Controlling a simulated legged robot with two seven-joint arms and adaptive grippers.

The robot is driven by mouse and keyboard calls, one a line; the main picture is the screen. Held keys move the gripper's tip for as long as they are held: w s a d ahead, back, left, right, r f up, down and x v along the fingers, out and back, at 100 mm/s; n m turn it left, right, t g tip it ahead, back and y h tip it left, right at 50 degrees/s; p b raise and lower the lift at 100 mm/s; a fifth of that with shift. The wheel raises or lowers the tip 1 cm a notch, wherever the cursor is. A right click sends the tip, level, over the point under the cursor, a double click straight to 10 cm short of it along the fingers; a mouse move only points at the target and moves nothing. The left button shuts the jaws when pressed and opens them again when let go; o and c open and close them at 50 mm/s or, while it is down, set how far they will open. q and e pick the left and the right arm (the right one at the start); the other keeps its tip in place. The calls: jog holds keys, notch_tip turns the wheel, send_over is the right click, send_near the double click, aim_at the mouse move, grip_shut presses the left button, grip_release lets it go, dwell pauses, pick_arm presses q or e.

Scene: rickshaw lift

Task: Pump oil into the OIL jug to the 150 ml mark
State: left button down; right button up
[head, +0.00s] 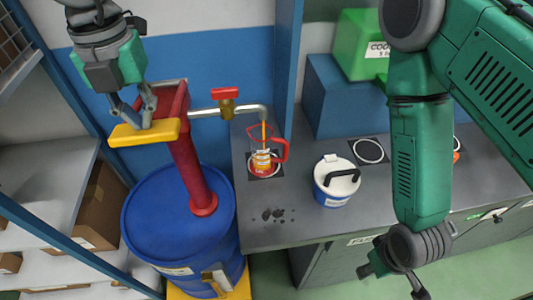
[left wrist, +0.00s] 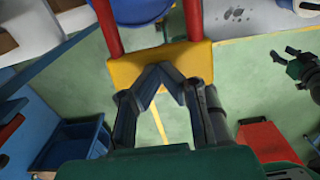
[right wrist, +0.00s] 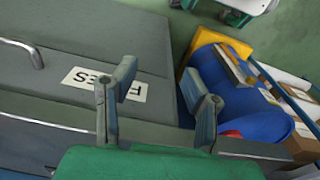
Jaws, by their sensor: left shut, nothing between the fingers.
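The yellow pump handle (head: 125,136) tops the red pump (head: 188,165) on the blue drum (head: 140,235). My left gripper (head: 142,118) is shut and empty, its fingertips against or just above the handle; in the left wrist view the fingertips (left wrist: 163,72) meet over the yellow handle (left wrist: 130,72). The OIL jug (head: 262,160), clear with a red handle, stands under the spout (head: 250,109). An orange stream runs from spout to jug, and orange oil shows inside; I cannot read its level. My right gripper (right wrist: 158,100) is open and empty, away from the pump.
A red-handled valve (head: 226,98) sits on the spout pipe. A white-lidded blue container (head: 336,180) stands right of the jug on the grey bench (head: 275,232). Dark spots mark the bench front. A green can (head: 358,50) sits on a blue box behind. Shelves stand at left.

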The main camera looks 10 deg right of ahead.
pick_arm(q)
jog(key=shift+f+b, duration=1.75)
jog(key=shift+f, duration=2.55)
notch_tip(320, 180, up, 7)
jog(key=p, duration=0.5)
jog(key=shift+f, duration=0.2)
jog(key=shift+w+r, duration=0.1)
jog(key=shift+r, duration=2.45)
